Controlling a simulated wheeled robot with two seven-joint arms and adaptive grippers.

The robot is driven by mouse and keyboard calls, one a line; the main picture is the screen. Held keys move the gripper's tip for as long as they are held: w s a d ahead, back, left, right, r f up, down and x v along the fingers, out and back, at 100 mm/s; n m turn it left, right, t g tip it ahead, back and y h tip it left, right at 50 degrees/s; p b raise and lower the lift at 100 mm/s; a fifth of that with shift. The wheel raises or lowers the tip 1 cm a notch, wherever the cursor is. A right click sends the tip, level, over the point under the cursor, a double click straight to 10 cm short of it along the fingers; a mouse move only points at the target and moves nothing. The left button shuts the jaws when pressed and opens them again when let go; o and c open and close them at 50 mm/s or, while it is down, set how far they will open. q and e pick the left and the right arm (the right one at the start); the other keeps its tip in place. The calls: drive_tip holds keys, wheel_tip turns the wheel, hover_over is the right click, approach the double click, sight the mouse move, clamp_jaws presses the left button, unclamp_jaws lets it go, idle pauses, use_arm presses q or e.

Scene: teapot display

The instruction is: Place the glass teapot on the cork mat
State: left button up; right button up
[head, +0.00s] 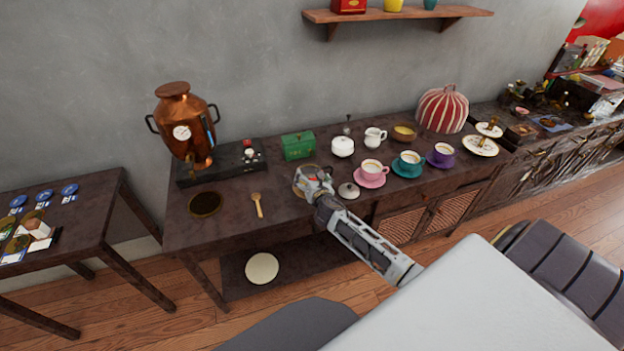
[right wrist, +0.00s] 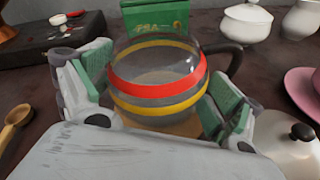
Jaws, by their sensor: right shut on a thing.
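The glass teapot (right wrist: 158,75) is a clear round pot with red and yellow bands and a dark handle at its right. My right gripper (right wrist: 155,92) is shut on its body, with green-padded fingers on either side. In the head view my right gripper (head: 313,180) hides most of the pot. A tan round mat, cork by its look, shows under the pot in the right wrist view (right wrist: 184,127); its edge also shows in the head view (head: 297,191). I cannot tell whether the pot touches it. My left gripper is not in view.
A green box (head: 298,146) stands just behind the pot. A silver lid (head: 348,191) and a pink cup (head: 371,170) are close at right. A wooden spoon (head: 258,206) and a dark round mat (head: 205,204) lie left. A copper urn (head: 180,115) stands back left.

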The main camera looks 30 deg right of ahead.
drive_tip(key=o, duration=1.1)
drive_tip(key=shift+c, duration=0.2)
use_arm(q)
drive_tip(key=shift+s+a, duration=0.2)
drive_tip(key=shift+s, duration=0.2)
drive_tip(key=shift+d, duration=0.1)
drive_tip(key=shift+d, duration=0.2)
use_arm(e)
drive_tip(key=shift+r, duration=0.1)
